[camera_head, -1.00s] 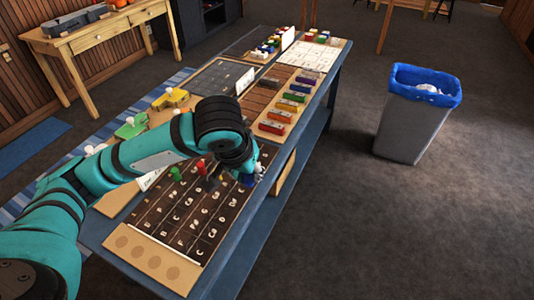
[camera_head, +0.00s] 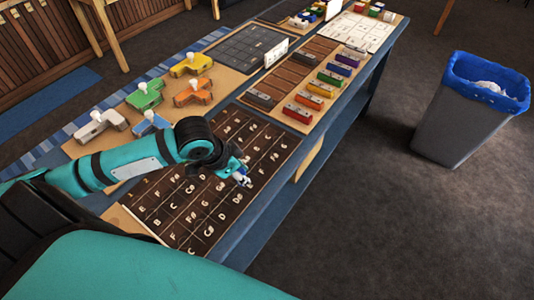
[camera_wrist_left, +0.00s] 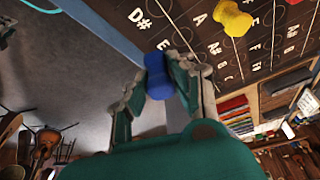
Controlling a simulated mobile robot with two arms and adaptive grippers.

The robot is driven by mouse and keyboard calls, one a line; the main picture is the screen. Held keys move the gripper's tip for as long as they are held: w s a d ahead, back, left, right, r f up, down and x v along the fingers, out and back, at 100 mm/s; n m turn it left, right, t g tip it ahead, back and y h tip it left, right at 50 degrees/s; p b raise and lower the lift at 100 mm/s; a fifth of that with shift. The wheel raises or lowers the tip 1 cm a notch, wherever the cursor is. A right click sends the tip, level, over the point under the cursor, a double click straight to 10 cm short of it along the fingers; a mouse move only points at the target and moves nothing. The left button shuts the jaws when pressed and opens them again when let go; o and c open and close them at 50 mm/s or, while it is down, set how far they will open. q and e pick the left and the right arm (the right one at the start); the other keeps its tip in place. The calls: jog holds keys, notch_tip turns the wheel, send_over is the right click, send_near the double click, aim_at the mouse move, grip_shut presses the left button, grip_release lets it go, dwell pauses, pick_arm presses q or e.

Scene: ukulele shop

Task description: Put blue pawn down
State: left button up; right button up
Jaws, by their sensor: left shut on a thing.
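The blue pawn (camera_wrist_left: 158,75) is between the two fingertips of my left gripper (camera_wrist_left: 160,82) in the left wrist view, and the gripper is shut on it. In the head view my left gripper (camera_head: 241,177) is over the right part of the dark fretboard-like board (camera_head: 208,228), which is marked with note letters. The pawn is hardly visible there. A yellow pawn (camera_wrist_left: 232,18) stands on the board in the left wrist view. I cannot tell whether the blue pawn touches the board. My right gripper is not in view.
Coloured knobbed pieces, such as a green one (camera_head: 145,95), lie left of the board. Coloured bars, such as a red one (camera_head: 298,114), lie beyond it. A grey bin with a blue liner (camera_head: 455,125) stands on the floor at right.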

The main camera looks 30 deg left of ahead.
pick_arm(q)
jog(key=shift+w+a+f, duration=0.35)
jog(key=shift+w+f, duration=0.05)
jog(key=shift+w, duration=0.25)
jog(key=w, duration=0.3)
jog(key=w+p, duration=0.1)
jog(key=w, duration=0.5)
jog(key=shift+f+p, duration=0.35)
jog(key=shift+p, duration=0.05)
send_near(271, 150)
jog(key=shift+w+d+f, duration=0.6)
jog(key=shift+w+f, duration=0.1)
jog(key=shift+f, duration=0.2)
jog(key=shift+w+p, duration=0.3)
jog(key=shift+f, duration=0.25)
notch_tip(271, 150, down, 2)
jog(key=shift+f+p, duration=0.1)
jog(key=shift+p, duration=0.3)
jog(key=shift+f, duration=0.5)
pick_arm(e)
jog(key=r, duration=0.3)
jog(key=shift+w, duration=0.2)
pick_arm(q)
jog(key=shift+f, duration=0.1)
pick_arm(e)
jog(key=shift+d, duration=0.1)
